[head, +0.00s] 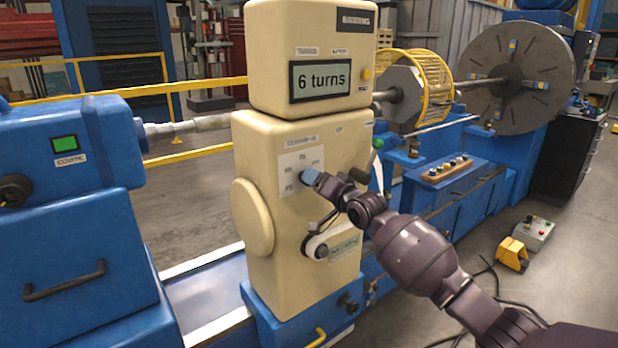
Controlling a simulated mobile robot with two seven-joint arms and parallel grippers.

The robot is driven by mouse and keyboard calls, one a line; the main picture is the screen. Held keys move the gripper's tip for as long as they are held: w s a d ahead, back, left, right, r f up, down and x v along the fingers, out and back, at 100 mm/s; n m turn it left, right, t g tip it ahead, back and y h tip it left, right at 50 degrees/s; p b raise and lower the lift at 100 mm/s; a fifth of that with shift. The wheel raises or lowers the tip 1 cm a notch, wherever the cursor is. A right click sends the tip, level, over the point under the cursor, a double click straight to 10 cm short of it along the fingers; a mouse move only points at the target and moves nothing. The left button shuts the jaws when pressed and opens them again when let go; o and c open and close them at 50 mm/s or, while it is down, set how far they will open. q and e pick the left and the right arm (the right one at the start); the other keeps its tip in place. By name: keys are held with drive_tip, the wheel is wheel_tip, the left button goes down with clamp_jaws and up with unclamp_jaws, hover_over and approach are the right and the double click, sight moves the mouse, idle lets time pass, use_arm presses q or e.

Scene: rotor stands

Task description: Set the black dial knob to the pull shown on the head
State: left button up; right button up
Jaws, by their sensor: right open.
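The cream head (312,38) has a display (319,80) reading "6 turns"; it gives no readable pull value from here. Below it, the cream body carries a white dial plate (288,184) with small marks I cannot read clearly. The black dial knob (304,176) is on this plate, mostly hidden by my right gripper, so its setting cannot be told. My right gripper (313,178) is open, with its fingertips at the knob; whether they touch it I cannot tell. My left gripper is not in view.
A crank arm (318,247) sticks out below the dial, and a green-tipped lever (377,144) stands right of it. A blue tailstock (65,150) is at left. A yellow cage (428,78) and large faceplate (510,75) are behind. A yellow pedal (511,254) lies on the floor.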

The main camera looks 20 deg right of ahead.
drive_tip(key=shift+x, duration=2.2)
drive_tip(key=c, duration=0.9)
drive_tip(key=n, duration=0.5)
drive_tip(key=shift+n, duration=0.3)
drive_tip(key=n+p, duration=0.1)
drive_tip(key=n, duration=0.5)
drive_tip(key=shift+a, duration=0.1)
